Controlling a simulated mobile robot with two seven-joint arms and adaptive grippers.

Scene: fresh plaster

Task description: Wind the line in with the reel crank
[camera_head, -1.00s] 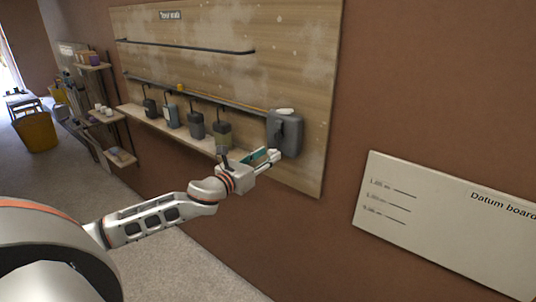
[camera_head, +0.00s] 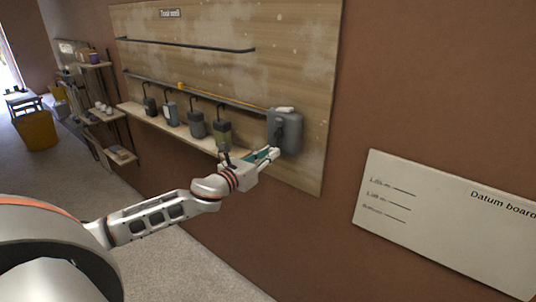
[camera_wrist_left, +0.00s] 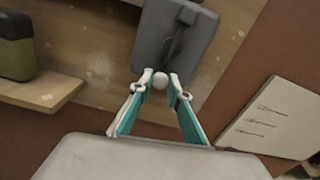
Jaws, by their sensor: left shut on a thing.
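The reel (camera_head: 288,128) is a grey box fixed at the right end of the wooden board. It also shows at the top of the left wrist view (camera_wrist_left: 150,35). Its dark crank arm (camera_wrist_left: 178,45) runs down the reel's front to a pale round knob (camera_wrist_left: 160,82). My left gripper (camera_head: 270,154) is at the lower front of the reel, and in the left wrist view its fingertips (camera_wrist_left: 160,80) are shut on the knob, one on each side. The thin line (camera_head: 225,101) runs along the board towards the reel, with an orange marker (camera_head: 180,86) on it. My right gripper is out of view.
A wooden shelf (camera_head: 150,118) below the line holds several dark canisters (camera_head: 196,125), the nearest just left of the reel. A pale datum board (camera_head: 440,215) hangs on the brown wall to the right. Shelves and a yellow bin (camera_head: 37,130) stand far left. The floor below is clear.

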